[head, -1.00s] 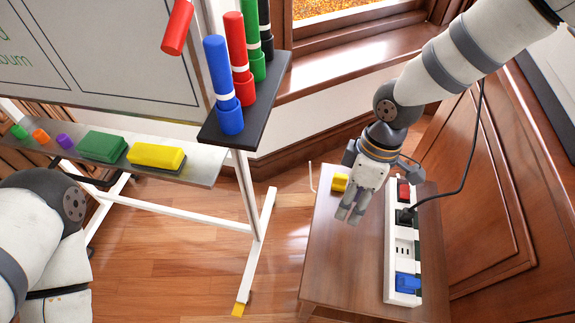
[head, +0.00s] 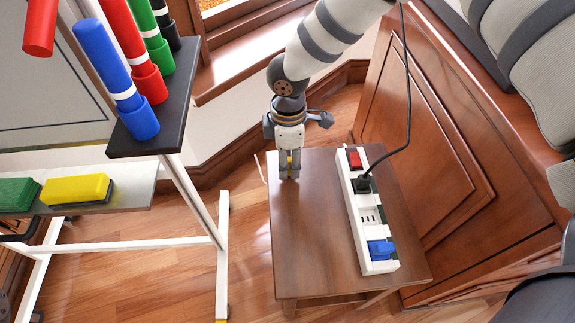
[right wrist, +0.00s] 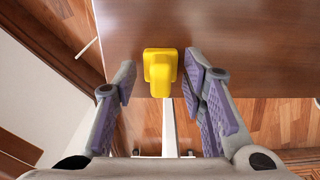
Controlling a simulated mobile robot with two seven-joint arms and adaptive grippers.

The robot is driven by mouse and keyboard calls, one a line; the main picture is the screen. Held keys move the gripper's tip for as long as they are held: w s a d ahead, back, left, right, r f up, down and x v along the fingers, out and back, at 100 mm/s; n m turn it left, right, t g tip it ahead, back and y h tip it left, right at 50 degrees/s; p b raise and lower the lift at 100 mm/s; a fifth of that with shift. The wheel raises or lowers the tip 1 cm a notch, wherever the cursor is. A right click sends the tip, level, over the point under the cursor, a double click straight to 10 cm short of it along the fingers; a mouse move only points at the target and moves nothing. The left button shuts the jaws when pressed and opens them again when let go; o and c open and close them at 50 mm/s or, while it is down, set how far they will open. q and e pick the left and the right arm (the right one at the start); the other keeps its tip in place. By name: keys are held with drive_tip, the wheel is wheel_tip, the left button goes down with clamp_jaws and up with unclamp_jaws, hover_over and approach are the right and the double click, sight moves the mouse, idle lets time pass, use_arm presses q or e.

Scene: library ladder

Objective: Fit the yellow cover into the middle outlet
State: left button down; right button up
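The yellow cover (right wrist: 160,72) lies on the wooden stool top near its edge in the right wrist view. My right gripper (right wrist: 160,85) is open, with a finger on each side of the cover and visible gaps between. In the head view the right gripper (head: 289,172) points down over the left back corner of the stool and mostly hides the cover. The white power strip (head: 343,180) lies along the stool's right side. Its bare middle outlet (head: 369,215) sits between a black plug (head: 362,184) and a blue cover (head: 381,250). My left gripper is out of view.
A red piece (head: 354,158) is at the strip's far end. A black cord (head: 408,90) rises from the plug. The stool top (head: 310,235) is clear left of the strip. A whiteboard stand with a marker holder (head: 165,130) stands left; wood panelling (head: 440,150) is right.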

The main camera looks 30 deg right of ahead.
clamp_jaws()
drive_tip(key=shift+r, duration=0.15)
